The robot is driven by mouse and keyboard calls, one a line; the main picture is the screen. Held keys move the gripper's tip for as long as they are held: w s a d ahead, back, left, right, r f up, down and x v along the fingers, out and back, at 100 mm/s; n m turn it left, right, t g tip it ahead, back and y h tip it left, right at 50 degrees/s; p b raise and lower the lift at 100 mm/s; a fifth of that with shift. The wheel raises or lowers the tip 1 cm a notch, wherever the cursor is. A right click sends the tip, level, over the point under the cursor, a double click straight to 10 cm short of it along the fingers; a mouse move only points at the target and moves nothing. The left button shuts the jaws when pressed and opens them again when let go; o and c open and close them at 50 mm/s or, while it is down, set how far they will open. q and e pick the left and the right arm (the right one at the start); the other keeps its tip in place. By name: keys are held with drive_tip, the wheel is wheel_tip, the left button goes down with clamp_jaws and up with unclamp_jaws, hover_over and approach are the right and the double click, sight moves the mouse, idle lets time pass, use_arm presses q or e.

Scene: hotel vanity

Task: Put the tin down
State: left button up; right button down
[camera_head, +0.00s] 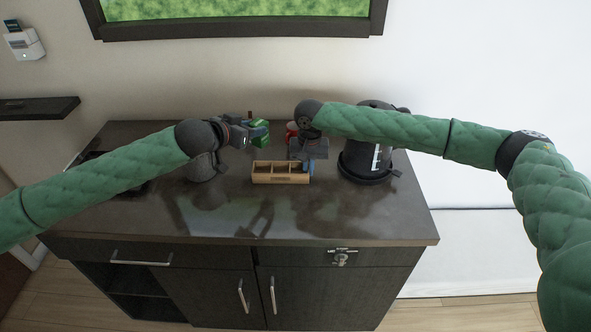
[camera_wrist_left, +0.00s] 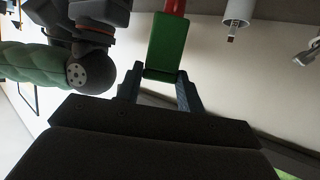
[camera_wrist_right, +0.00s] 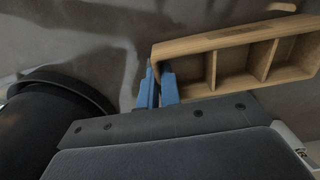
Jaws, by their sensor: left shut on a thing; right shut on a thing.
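The green tin (camera_head: 260,132) is between the fingers of my left gripper (camera_head: 251,131), toward the back of the counter and behind the wooden tray. The left wrist view shows the tin (camera_wrist_left: 166,48) with a blue-grey finger on each side of its near end. It appears held above the counter; any gap beneath is hidden. My right gripper (camera_head: 308,162) points down at the right end of the wooden compartment tray (camera_head: 281,180). In the right wrist view its blue fingers (camera_wrist_right: 158,88) are closed at the end wall of the tray (camera_wrist_right: 215,42), which rests on the counter.
A black kettle (camera_head: 365,162) on a base stands right of the tray. A red item (camera_head: 291,129) is partly hidden behind my right gripper. A grey object (camera_head: 201,168) stands under my left wrist. The front of the dark counter (camera_head: 290,222) is clear.

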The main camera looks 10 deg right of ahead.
sight(261, 174)
use_arm(q)
drive_tip(key=shift+s+d+f+n+t+y, duration=0.1)
drive_tip(key=shift+d+f+n+t+y, duration=0.2)
drive_tip(key=shift+d, duration=0.25)
drive_tip(key=shift+s+d+f+n+t+y, duration=0.1)
drive_tip(key=shift+d+f+n+t+y, duration=0.15)
drive_tip(key=shift+d, duration=0.25)
drive_tip(key=shift+s+a+f+n+t+y, duration=0.1)
drive_tip(key=shift+f+n+t+y, duration=0.3)
drive_tip(key=shift+f+n+y, duration=1.05)
drive_tip(key=shift+s+a+f+n+t+y, duration=0.1)
drive_tip(key=shift+f+n+t+y, duration=0.4)
drive_tip(key=shift+f, duration=1.8)
drive_tip(key=shift+s+a+f+n+t+y, duration=0.1)
drive_tip(key=shift+f+n+t+y, duration=0.25)
drive_tip(key=shift+f+n+y, duration=1.05)
drive_tip(key=shift+f+m+h, duration=0.4)
drive_tip(key=shift+f+m, duration=0.1)
drive_tip(key=o, duration=1)
drive_tip(key=shift+r, duration=0.1)
